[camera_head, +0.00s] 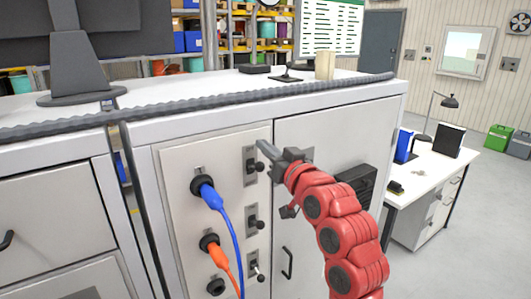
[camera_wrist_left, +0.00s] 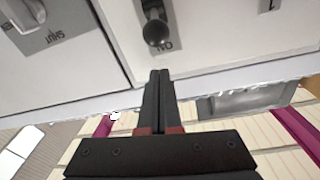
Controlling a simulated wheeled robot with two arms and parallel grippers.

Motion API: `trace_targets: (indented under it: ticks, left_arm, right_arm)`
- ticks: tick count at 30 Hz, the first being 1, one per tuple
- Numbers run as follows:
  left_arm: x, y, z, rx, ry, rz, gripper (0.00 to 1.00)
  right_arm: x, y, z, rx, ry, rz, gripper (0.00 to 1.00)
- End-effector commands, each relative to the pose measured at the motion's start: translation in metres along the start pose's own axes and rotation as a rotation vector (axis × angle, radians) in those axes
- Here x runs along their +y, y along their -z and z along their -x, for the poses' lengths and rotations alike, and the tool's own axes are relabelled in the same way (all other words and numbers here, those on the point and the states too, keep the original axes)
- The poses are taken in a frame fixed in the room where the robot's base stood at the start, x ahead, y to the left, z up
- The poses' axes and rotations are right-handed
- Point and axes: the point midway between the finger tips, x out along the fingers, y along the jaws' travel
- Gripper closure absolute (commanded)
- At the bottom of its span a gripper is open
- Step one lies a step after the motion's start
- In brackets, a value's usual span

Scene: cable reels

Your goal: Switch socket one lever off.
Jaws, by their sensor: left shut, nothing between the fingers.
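The socket panel (camera_head: 175,165) on the grey cabinet holds a column of three levers with dark knobs. The top lever (camera_head: 251,166) is beside the socket with the blue plug (camera_head: 205,188). My left gripper (camera_head: 261,146) is shut and empty, its fingertips just above and right of the top lever's knob. In the left wrist view, which is upside down, a lever with a black knob (camera_wrist_left: 156,30) stands by an "ON" label. The shut fingertips (camera_wrist_left: 160,73) point toward it with a small apparent gap; contact cannot be told. My right gripper is not in view.
An orange plug (camera_head: 211,245) sits in the middle socket, with the middle lever (camera_head: 252,222) and bottom lever (camera_head: 254,266) below the top one. The blue cable (camera_head: 236,240) hangs in front of the panel. A handle with a "SHUT" label (camera_wrist_left: 52,36) shows in the wrist view.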

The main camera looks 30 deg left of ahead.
Motion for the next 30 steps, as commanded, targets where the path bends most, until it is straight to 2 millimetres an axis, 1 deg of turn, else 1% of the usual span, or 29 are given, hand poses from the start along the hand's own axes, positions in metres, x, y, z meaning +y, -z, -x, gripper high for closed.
trace_targets:
  ticks: [1,3,9,22,30]
  left_arm:
    - [0.000,-0.007,0.003,-0.005,-0.002,-0.001,1.00]
    - [0.000,-0.014,0.005,-0.003,-0.002,-0.002,1.00]
    - [0.000,-0.026,0.010,0.000,0.000,-0.001,1.00]
    - [0.000,-0.029,0.011,0.002,0.001,0.000,1.00]
    - [0.001,-0.034,0.014,0.050,0.010,-0.004,1.00]
  right_arm:
    - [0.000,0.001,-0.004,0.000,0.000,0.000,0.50]
    - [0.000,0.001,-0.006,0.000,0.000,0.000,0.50]
    - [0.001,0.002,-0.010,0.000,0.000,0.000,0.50]
    - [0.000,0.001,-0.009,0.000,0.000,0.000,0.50]
    - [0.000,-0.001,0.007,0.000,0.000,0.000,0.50]
